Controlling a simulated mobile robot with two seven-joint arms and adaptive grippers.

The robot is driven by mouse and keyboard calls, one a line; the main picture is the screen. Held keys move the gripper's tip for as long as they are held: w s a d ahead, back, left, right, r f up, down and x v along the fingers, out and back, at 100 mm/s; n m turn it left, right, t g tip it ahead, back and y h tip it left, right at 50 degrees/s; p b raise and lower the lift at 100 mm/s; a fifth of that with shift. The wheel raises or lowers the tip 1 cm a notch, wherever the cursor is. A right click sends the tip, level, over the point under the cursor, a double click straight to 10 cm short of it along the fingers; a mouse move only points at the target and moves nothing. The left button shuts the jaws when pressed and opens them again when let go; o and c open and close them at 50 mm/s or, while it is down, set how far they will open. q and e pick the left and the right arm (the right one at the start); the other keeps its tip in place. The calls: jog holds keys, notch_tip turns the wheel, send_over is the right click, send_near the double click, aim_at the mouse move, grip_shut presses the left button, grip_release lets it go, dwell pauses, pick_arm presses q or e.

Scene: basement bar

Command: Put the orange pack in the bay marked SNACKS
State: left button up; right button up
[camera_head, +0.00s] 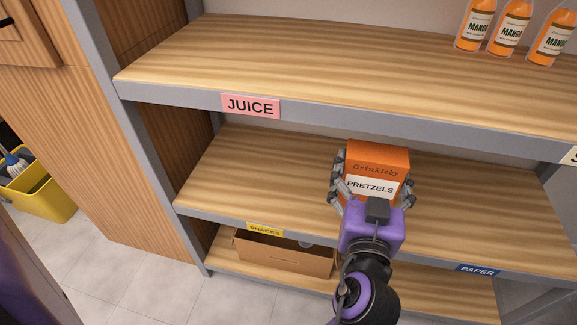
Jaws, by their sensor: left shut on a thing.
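The orange pack (377,160), a box reading "Crinkleby PRETZELS", is upright over the middle shelf (255,165). My left gripper (373,180) is shut on it, with grey fingers on both its sides. I cannot tell whether the pack touches the shelf boards. The yellow SNACKS label (265,229) is on the middle shelf's front edge, left of the pack. The boards above that label are bare. My right gripper is not in view.
The upper shelf (300,60) has a pink JUICE label (250,106) and orange mango bottles (508,27) at right. A blue PAPER label (478,270) is right of my arm. A cardboard box (285,256) sits on the bottom shelf. A grey post (150,170) bounds the left.

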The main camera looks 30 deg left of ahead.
pick_arm(q)
jog(key=w+a+f+b, duration=0.3)
jog(key=w+a+f, duration=0.3)
jog(key=a+f, duration=0.6)
jog(key=shift+w+f, duration=0.15)
jog(key=shift+f, duration=0.2)
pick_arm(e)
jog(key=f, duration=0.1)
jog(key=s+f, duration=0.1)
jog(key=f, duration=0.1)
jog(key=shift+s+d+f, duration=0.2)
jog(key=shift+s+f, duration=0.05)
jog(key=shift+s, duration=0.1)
pick_arm(q)
jog(key=shift+a, duration=0.1)
jog(key=shift+f, duration=0.2)
jog(key=o, duration=1.3)
jog(key=shift+o, duration=0.2)
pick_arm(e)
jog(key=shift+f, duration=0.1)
pick_arm(q)
jog(key=shift+r, duration=0.1)
